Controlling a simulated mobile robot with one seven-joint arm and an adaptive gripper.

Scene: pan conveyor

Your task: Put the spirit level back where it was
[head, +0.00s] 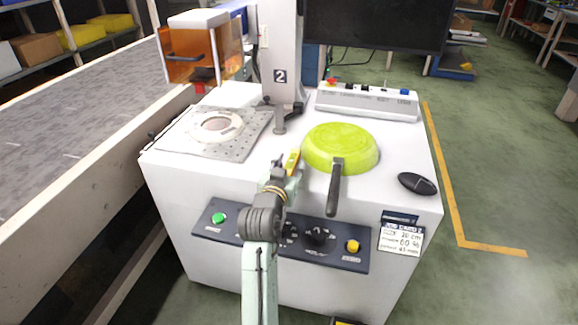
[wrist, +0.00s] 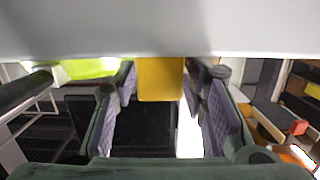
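The yellow spirit level (head: 292,161) shows at the tip of my gripper (head: 284,172), over the white worktop just left of the green pan. In the wrist view the yellow level (wrist: 160,80) fills the gap between the two finger pads of my gripper (wrist: 160,88), and both pads appear to touch its sides. My gripper looks shut on it. In the head view the fingers hide its lower part, and I cannot tell whether it touches the worktop.
The lime green pan (head: 340,146) lies right of my gripper, its dark handle pointing to the front. A perforated plate (head: 214,149) with a round disc is at left.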

